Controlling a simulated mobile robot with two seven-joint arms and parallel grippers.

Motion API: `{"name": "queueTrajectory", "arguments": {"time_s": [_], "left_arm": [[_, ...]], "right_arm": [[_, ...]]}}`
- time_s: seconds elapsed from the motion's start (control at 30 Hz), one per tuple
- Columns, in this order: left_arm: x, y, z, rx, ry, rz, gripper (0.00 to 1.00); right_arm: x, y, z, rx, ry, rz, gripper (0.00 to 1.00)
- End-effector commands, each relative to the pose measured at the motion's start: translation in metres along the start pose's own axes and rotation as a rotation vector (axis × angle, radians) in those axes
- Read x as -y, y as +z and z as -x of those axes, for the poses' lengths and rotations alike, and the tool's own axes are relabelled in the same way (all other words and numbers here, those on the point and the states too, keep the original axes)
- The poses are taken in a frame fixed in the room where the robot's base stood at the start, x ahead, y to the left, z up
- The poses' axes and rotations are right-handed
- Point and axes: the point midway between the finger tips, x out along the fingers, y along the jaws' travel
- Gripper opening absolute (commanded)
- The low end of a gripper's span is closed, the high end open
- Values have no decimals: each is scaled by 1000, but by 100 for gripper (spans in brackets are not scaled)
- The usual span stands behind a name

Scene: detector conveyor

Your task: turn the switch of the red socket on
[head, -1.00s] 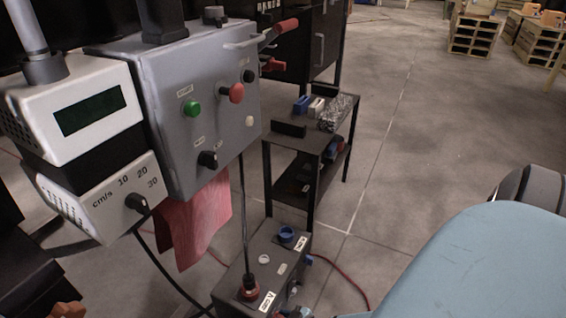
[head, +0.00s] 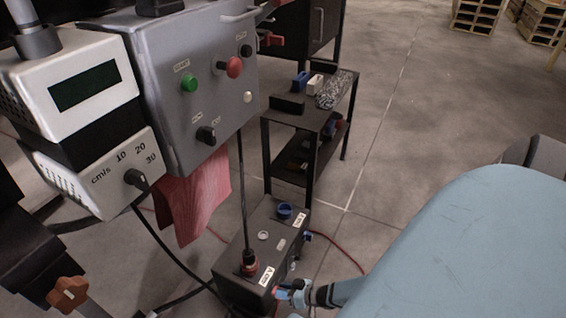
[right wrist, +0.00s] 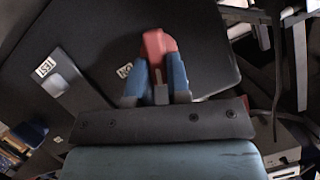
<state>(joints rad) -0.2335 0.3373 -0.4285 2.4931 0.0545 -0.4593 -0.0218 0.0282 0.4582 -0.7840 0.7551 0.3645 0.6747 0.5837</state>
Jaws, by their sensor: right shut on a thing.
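The dark power box (head: 232,285) stands on the floor below the control panel, with the red socket (head: 249,266) on its top at the near end. A black plug and cable stand up from this socket. My right gripper (head: 284,293) is at the box's right side, near the red socket. In the right wrist view its blue fingers (right wrist: 157,85) are closed on a red switch handle (right wrist: 157,44), beside a label reading "ON" that is partly hidden. The switch shows only as a bit of red in the head view. My left gripper is not in view.
A blue socket (head: 285,210) is on the box's far end. The grey control panel (head: 190,115) and a red cloth (head: 192,203) hang above and left of it. A black shelf cart (head: 312,125) stands behind.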

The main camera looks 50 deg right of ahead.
Motion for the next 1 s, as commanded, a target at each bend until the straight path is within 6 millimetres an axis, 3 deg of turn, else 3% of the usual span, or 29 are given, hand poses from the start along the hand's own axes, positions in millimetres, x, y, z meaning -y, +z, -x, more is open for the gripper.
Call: {"name": "queueTrajectory", "arguments": {"time_s": [0.4,0.97,1.0], "left_arm": [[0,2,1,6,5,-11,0],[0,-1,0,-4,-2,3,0],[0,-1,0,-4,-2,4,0]], "right_arm": [[-4,-3,-4,-5,-80,-194,0],[-5,-4,-4,-8,-93,-228,0],[-5,-4,-4,-8,-93,-228,24]]}}
